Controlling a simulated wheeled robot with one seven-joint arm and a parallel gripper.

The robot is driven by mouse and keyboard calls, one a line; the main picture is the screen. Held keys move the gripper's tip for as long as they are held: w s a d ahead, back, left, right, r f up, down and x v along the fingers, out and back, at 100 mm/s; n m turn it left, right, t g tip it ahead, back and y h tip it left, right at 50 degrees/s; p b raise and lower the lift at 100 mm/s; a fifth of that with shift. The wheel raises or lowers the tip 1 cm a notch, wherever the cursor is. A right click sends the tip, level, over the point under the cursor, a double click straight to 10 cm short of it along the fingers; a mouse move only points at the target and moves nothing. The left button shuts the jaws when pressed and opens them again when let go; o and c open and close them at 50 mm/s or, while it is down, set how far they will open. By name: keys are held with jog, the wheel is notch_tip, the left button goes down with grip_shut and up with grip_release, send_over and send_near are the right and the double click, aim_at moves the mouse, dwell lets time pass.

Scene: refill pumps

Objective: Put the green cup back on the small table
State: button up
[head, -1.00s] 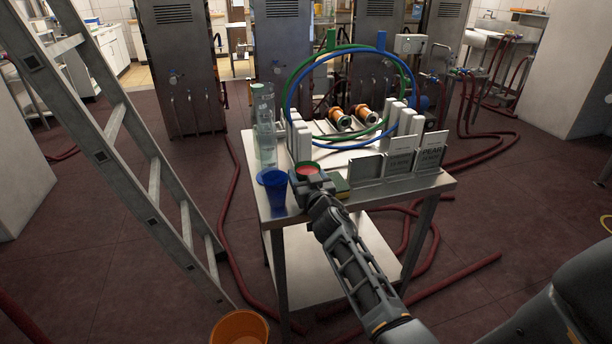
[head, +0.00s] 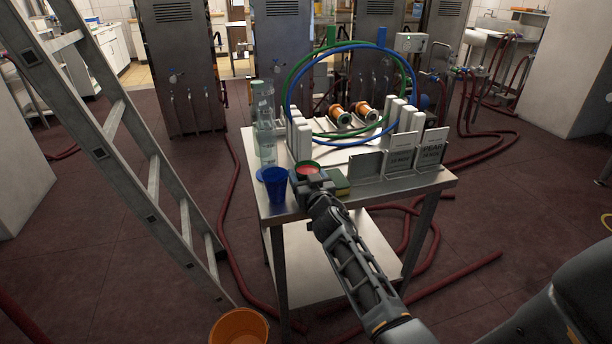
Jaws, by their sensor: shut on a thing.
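The green cup (head: 299,174) is at the front left of the small metal table (head: 284,209). Its rim is green and its inside shows red. My gripper (head: 311,177) is shut on the cup from the front right. The gripper hides much of the cup's lower part, so I cannot tell whether its base touches the tabletop. A blue cup (head: 275,189) stands upright just left of the green cup, close to the table's left front corner.
Clear bottles (head: 265,130) stand behind the blue cup. A green-and-yellow sponge (head: 340,182) and grey label signs (head: 398,162) are right of my gripper. A rack with hose loops fills the back. An orange bucket (head: 239,327) and a ladder (head: 118,110) are at left.

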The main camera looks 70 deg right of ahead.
jog(key=shift+f, duration=0.2)
jog(key=o, duration=1.3)
jog(key=b+v, duration=0.1)
jog(key=v, duration=0.6)
jog(key=shift+s+a, duration=0.2)
jog(key=shift+s, duration=0.05)
jog(key=shift+a, duration=0.1)
